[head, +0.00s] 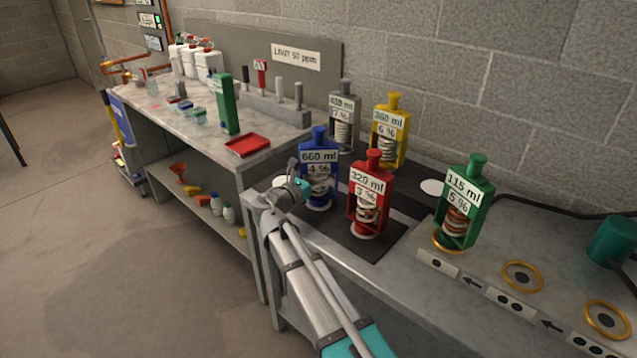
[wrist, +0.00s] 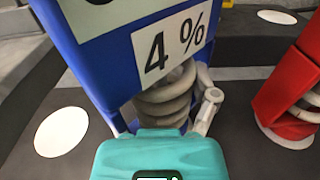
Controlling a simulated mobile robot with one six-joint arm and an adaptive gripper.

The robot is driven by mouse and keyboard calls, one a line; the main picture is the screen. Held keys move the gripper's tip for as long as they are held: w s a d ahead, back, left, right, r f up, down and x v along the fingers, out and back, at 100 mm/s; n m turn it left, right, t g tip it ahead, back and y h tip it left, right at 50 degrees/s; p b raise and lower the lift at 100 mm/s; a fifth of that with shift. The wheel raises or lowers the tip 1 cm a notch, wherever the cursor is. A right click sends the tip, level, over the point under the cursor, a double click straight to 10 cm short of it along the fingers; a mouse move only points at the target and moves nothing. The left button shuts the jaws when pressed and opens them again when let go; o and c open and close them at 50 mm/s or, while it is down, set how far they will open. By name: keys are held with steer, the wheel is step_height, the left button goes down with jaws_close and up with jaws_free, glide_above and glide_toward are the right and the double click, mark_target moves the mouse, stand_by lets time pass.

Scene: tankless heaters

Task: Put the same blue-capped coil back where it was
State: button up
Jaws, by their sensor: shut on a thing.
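The blue-capped coil (head: 319,157) is a blue frame around a grey coil, labelled 660 ml and 4 %. It looks upright over the dark mat (head: 352,238), at the mat's left side; I cannot tell whether its base touches. My gripper (head: 305,187) reaches it from the front left and is shut on it at coil height. In the wrist view the blue-capped coil (wrist: 110,50) fills the upper middle, with a grey finger (wrist: 208,108) at the coil's right side. The other finger is mostly hidden.
A red-capped coil (head: 369,190) stands close on the right. Grey (head: 344,105) and yellow (head: 390,122) ones stand behind. Bare white discs (head: 432,187) (wrist: 61,132) lie on the dark surface. A green-capped coil (head: 470,190) stands on a gold ring, with empty gold rings (head: 522,276) further right.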

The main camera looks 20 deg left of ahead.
steer(key=shift+f, duration=0.1)
stand_by(0.3)
steer(key=o, duration=1.2)
steer(key=shift+v, duration=6.05)
